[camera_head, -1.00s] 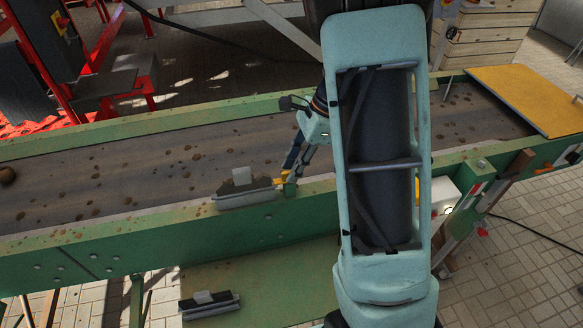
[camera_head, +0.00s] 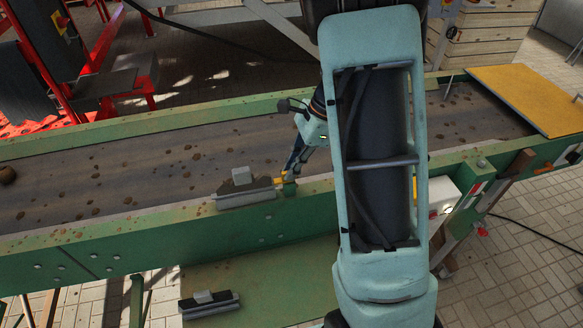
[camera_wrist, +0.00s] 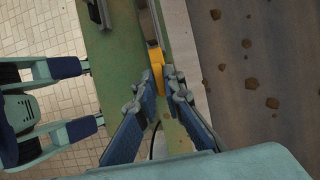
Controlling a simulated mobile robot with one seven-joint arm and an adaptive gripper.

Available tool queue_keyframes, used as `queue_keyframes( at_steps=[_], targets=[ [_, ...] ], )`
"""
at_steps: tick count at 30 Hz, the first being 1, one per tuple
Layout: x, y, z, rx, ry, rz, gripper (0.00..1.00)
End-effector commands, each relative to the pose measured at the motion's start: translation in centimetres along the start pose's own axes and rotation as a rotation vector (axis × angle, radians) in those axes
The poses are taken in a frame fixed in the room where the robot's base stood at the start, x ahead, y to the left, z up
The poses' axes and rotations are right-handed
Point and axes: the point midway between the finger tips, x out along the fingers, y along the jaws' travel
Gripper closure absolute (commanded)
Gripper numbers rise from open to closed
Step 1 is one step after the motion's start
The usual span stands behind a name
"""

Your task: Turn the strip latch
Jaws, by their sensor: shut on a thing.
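The strip latch (camera_head: 280,180) is a small yellow piece at the right end of a grey strip (camera_head: 247,199) on the conveyor's near green edge. In the wrist view the yellow latch (camera_wrist: 156,58) runs down between my fingertips. My gripper (camera_head: 290,183) reaches down to it from above; its blue fingers also show in the wrist view (camera_wrist: 160,82). The fingers are closed around the latch's lower end, which they partly hide. A pale block (camera_head: 240,174) stands on the strip beside dark brown material.
The conveyor belt (camera_head: 130,170) carries scattered brown clods. A second strip with a pale block (camera_head: 209,305) lies on the lower green shelf (camera_head: 270,280). A yellow board (camera_head: 525,98) covers the belt's right end. Wooden crates (camera_head: 485,40) stand behind.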

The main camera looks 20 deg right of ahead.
Motion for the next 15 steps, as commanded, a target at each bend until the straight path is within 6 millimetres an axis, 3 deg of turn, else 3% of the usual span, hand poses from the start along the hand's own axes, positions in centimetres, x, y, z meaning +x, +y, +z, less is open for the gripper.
queue_keyframes(
  at_steps=[15],
  targets=[
    [-0.07,-0.31,0.0,-0.306,0.0,0.127,1.0]
  ],
)
